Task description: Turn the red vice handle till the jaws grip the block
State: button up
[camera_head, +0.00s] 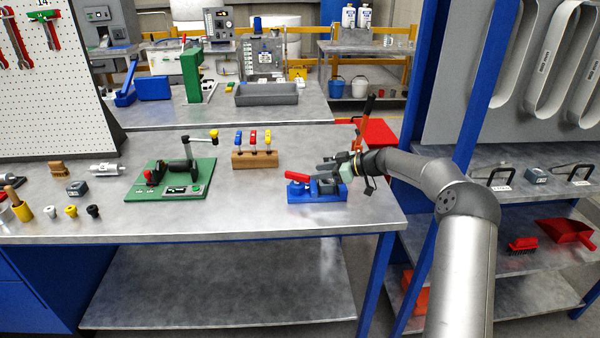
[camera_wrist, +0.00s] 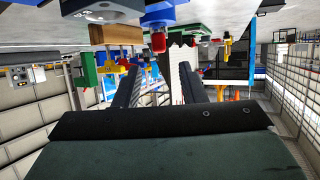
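The blue vice (camera_head: 316,196) sits near the front right of the bench, with its red handle (camera_head: 298,176) lying across its left side. A grey block-like part (camera_head: 327,184) shows on the vice; whether the jaws touch it I cannot tell. My gripper (camera_head: 324,165) is just above and behind the vice. In the wrist view, which is upside down, my gripper's two dark fingers (camera_wrist: 158,66) are apart with nothing clearly held between them. The red handle's end (camera_wrist: 158,42) shows beyond the gap, below a blue part of the vice (camera_wrist: 160,14).
A green board with a lever (camera_head: 170,180) and a wooden rack of coloured-handled tools (camera_head: 254,158) stand to the left. A red box (camera_head: 376,132) is behind my wrist. A blue post (camera_head: 462,120) and shelves are at right. The bench front between board and vice is clear.

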aim_at(301, 174)
jog(key=p+x, duration=0.1)
jog(key=x, duration=0.7)
jog(key=shift+f, duration=0.1)
grip_shut()
